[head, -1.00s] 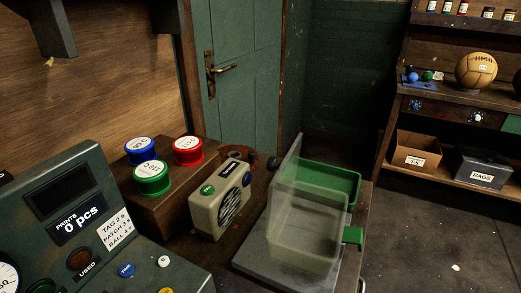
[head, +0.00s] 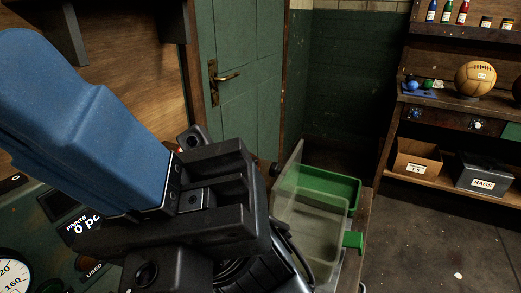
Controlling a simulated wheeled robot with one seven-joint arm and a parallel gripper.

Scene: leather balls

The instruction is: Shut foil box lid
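A clear box (head: 312,225) with a green part behind it (head: 325,186) and a green tab (head: 353,241) at its right stands right of centre; I take it to be the foil box. A clear panel (head: 289,172), seemingly its lid, stands raised and tilted at its left side. My black gripper (head: 215,195) is in front of and left of the box in the picture, on my blue arm, and overlaps the box's left edge. I cannot tell whether it touches the panel. Its fingertips cannot be made out.
A control panel (head: 55,205) lies at lower left, partly behind my arm. A green door (head: 243,60) is at the back. Right, a shelf unit holds a leather ball (head: 476,78), a cardboard box (head: 417,161) and a rag bin (head: 483,170). The floor (head: 420,240) right is clear.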

